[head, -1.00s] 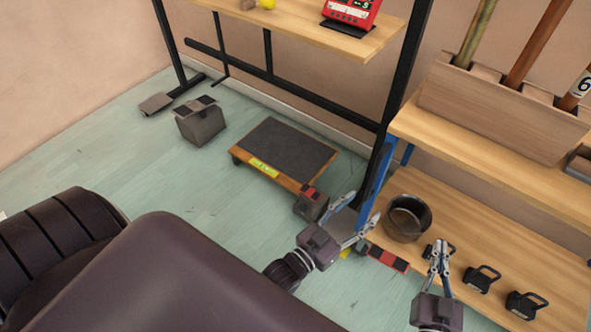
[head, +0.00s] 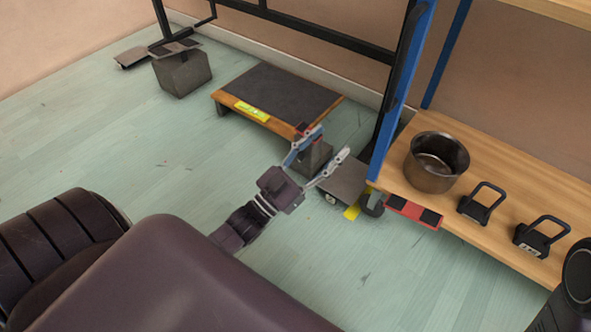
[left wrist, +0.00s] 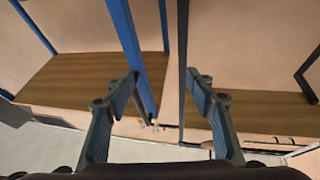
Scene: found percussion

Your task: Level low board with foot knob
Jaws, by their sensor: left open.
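The low board (head: 285,90) stands on the floor in the head view, with a dark grey top, a wooden edge and a yellow label (head: 252,111) on its front. A short dark foot (head: 221,109) shows under its left front corner. My left gripper (head: 333,140) is open and empty at the board's right front corner, its fingers pointing up and right. A dark grey block (head: 315,158) stands there, partly hidden behind the gripper. I cannot make out a foot knob. In the left wrist view the two open fingers (left wrist: 165,90) have nothing between them. My right gripper is out of view.
A blue post (head: 401,90) and a wooden shelf (head: 485,185) with a metal pot (head: 437,162) and black handled weights (head: 482,204) stand to the right. A grey box (head: 182,74) stands at the back left.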

